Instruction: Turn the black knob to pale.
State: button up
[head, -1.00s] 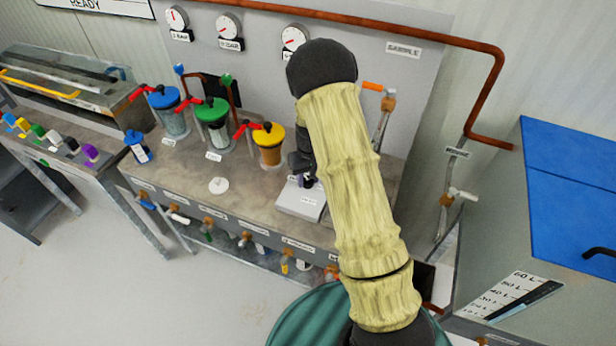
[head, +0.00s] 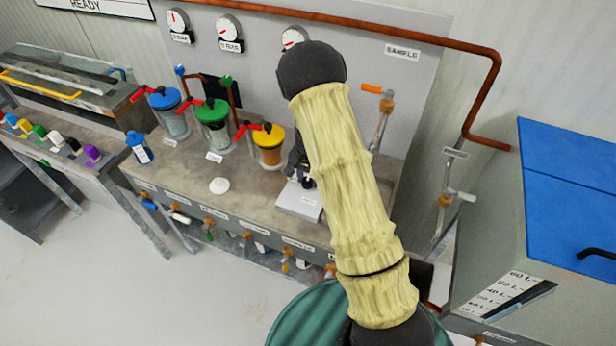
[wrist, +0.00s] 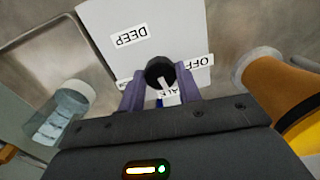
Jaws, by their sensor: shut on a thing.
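The black knob (wrist: 160,71) stands on the white panel box, between the two purple fingers of my gripper (wrist: 160,88) in the wrist view. The fingers are shut on it. A white pointer mark on the knob faces the lower side of the picture, towards a partly hidden label ending in "ALE" (wrist: 179,98). The labels "DEEP" (wrist: 130,37) and "OFF" (wrist: 194,64) also show on the panel. In the head view the white box (head: 297,204) sits on the bench under my arm, and my arm hides the knob there.
Yellow-lidded (head: 268,146), green-lidded (head: 212,125) and blue-lidded (head: 169,112) jars with red handles stand left of the box. A white disc (head: 219,186) lies on the bench. A copper pipe (head: 440,38) and a blue-lidded tank (head: 570,200) are at the right.

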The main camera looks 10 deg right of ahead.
jog(key=shift+s+a+m, duration=0.1)
jog(key=shift+m, duration=0.2)
jog(key=o, duration=1)
jog(key=shift+a, duration=0.1)
jog(key=shift+r, duration=0.5)
notch_tip(320, 180, up, 16)
jog(key=b, duration=0.1)
jog(key=shift+s+d+r, duration=0.15)
jog(key=shift+d+r, duration=0.05)
jog(key=shift+d, duration=0.15)
